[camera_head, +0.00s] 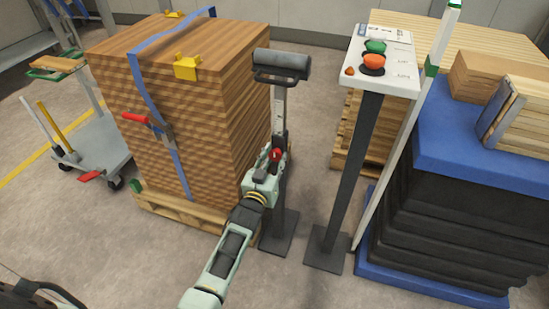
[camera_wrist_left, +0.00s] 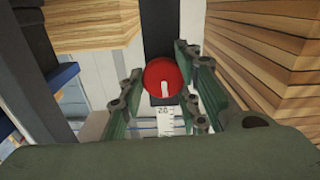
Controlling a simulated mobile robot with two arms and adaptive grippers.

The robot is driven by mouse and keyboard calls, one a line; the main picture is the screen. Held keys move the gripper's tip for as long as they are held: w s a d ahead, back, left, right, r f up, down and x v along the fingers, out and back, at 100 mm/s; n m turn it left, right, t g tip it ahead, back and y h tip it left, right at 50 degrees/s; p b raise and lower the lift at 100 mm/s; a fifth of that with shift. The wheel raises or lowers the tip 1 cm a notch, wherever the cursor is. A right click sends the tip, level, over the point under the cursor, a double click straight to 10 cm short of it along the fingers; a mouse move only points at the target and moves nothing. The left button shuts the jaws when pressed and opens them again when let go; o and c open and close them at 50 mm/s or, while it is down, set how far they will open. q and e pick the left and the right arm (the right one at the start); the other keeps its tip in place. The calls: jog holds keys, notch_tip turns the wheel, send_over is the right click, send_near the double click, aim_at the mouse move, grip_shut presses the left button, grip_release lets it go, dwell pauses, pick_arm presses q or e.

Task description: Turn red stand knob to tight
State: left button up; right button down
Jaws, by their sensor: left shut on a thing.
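The red stand knob (camera_head: 275,154) sits on the upright of a stand with a dark roller head (camera_head: 281,64). My left gripper (camera_head: 272,161) is at the knob, its arm reaching up from below. In the left wrist view the round red knob (camera_wrist_left: 163,70) lies between the two green fingers of my left gripper (camera_wrist_left: 165,80), which is shut on it. A white mark on the knob points toward the bottom of that picture. A numbered scale strip (camera_wrist_left: 165,121) shows just below the knob. My right gripper is not in view.
A strapped stack of wooden boards (camera_head: 225,120) on a pallet stands close left of the stand. A control pedestal (camera_head: 352,165) with green and orange buttons stands to the right. Beyond it is a blue-topped black stack (camera_head: 450,225). A cart (camera_head: 95,145) stands far left.

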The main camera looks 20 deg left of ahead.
pick_arm(q)
jog(key=shift+w+d+r+m, duration=0.1)
jog(key=shift+d+r+m, duration=0.2)
jog(key=shift+m, duration=0.2)
jog(key=o, duration=1)
jog(key=shift+d+f, duration=0.1)
jog(key=shift+d, duration=0.05)
jog(key=shift+a+f, duration=0.1)
jog(key=shift+a, duration=0.15)
jog(key=shift+s+f, duration=0.1)
jog(key=shift+s, duration=0.3)
jog(key=s, duration=1.1)
jog(key=shift+s+a, duration=0.15)
